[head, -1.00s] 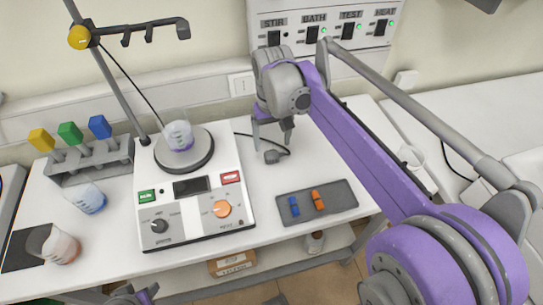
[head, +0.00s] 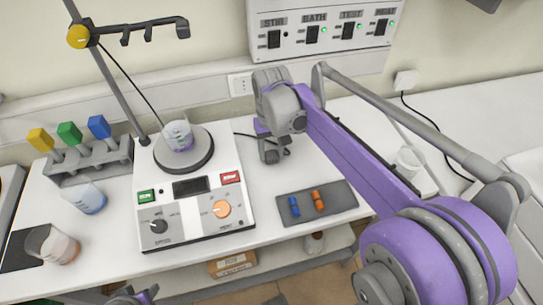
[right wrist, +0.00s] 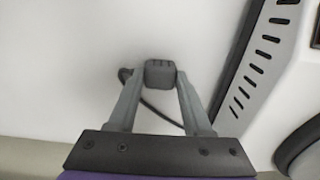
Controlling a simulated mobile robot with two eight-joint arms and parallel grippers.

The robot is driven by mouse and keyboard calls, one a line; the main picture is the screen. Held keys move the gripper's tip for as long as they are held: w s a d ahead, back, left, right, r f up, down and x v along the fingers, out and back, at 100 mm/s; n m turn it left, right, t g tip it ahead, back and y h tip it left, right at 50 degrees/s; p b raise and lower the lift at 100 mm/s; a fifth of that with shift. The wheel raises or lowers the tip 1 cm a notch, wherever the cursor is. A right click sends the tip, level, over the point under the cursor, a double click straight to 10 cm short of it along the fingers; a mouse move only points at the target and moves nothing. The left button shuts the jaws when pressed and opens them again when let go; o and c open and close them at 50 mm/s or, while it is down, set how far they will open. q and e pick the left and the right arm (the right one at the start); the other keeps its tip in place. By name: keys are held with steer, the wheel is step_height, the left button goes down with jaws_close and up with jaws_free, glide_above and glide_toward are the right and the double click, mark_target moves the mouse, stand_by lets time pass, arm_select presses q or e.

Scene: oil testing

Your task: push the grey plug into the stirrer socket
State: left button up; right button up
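The grey plug (head: 271,156) is at the white table surface, right of the stirrer, with its dark cable running back and left. My right gripper (head: 275,157) is down at the plug. In the right wrist view the plug (right wrist: 160,73) sits between the tips of my right gripper (right wrist: 161,78), with both fingers against its sides. A white wall socket (head: 241,84) sits empty on the trunking behind the table. No label shows on it. My left gripper (head: 130,297) shows only partly at the bottom edge; its fingers cannot be made out.
The white stirrer (head: 190,235) carries a small beaker (head: 178,136). A grey tray (head: 340,199) with blue and orange pieces lies in front of my right gripper. A second plugged socket (head: 405,82) is farther right. The switch panel (head: 290,45) hangs above.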

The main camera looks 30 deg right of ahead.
mark_target(272, 154)
jaws_close()
steer(key=shift+r, duration=0.1)
step_height(272, 154, up, 10)
steer(key=shift+p, duration=0.45)
